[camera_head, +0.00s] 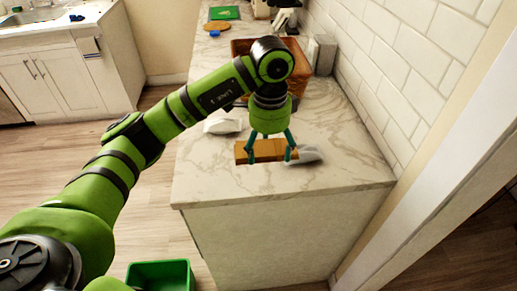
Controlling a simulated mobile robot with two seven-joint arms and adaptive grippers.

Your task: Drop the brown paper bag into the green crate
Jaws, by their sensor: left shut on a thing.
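My left gripper (270,150), at the end of the green arm, is shut on the brown paper bag (262,151). The bag looks like an orange-brown block lying sideways between the two teal fingers, over the front part of the marble counter. I cannot tell whether it touches the counter. The green crate (160,264) is on the floor at the bottom, left of the counter, partly cut off by the frame and partly hidden by my arm. My right gripper is not in view.
A white item (223,124) and a grey-white item (304,155) lie on the counter (220,180) beside the bag. A brown wicker basket (297,87) stands behind my gripper. A tiled wall (400,80) bounds the right side. Wooden floor (150,220) is open left of the counter.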

